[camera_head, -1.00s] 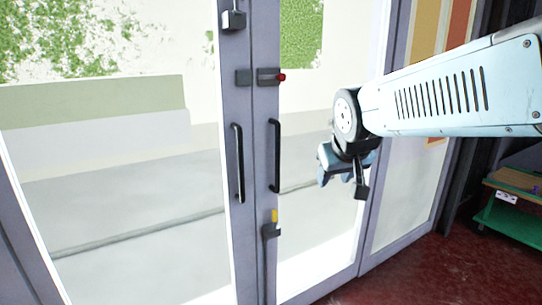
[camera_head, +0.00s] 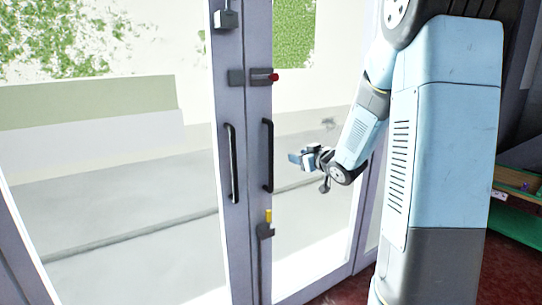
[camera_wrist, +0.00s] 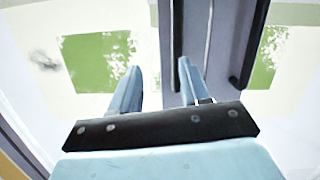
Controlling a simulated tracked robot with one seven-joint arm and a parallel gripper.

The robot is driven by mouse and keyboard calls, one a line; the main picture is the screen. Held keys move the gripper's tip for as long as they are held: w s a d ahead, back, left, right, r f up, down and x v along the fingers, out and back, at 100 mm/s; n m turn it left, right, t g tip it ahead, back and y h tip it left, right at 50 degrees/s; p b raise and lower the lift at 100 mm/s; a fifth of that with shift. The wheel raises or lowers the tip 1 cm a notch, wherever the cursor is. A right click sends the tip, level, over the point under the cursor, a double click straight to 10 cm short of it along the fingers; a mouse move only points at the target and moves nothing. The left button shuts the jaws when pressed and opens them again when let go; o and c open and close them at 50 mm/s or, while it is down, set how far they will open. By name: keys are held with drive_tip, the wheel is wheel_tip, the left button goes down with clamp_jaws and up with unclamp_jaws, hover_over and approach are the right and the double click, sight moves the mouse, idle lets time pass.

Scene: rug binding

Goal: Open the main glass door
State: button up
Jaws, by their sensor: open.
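The main glass door has two leaves in grey frames that meet at a central post. In the head view, the left black handle (camera_head: 232,162) and right black handle (camera_head: 267,155) stand upright. My gripper (camera_head: 299,157) is open and empty, a short way right of the right handle, apart from it in the picture. In the wrist view my gripper's two fingers (camera_wrist: 160,66) are spread, with the grey frame behind the right one and dark bars (camera_wrist: 249,45) beyond. The gap in depth to the door is hard to tell.
A wood-and-green bench (camera_head: 515,205) stands at right behind my arm. Red floor shows at lower right.

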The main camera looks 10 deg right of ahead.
sight(271, 154)
drive_tip(key=w+a+f+y, duration=0.1)
drive_tip(key=w+a, duration=0.1)
drive_tip(key=w, duration=0.2)
drive_tip(key=w+a+f+y, duration=0.1)
drive_tip(key=w+a+y, duration=0.1)
drive_tip(key=w, duration=0.2)
drive_tip(key=w+a+f+n+y, duration=0.1)
drive_tip(key=w+a, duration=0.2)
drive_tip(key=w, duration=0.1)
drive_tip(key=shift+w+f+t, duration=0.15)
drive_tip(key=shift+w+t, duration=0.15)
drive_tip(key=shift+w, duration=0.05)
drive_tip(key=shift+c, duration=0.3)
drive_tip(key=shift+d, duration=0.1)
clamp_jaws()
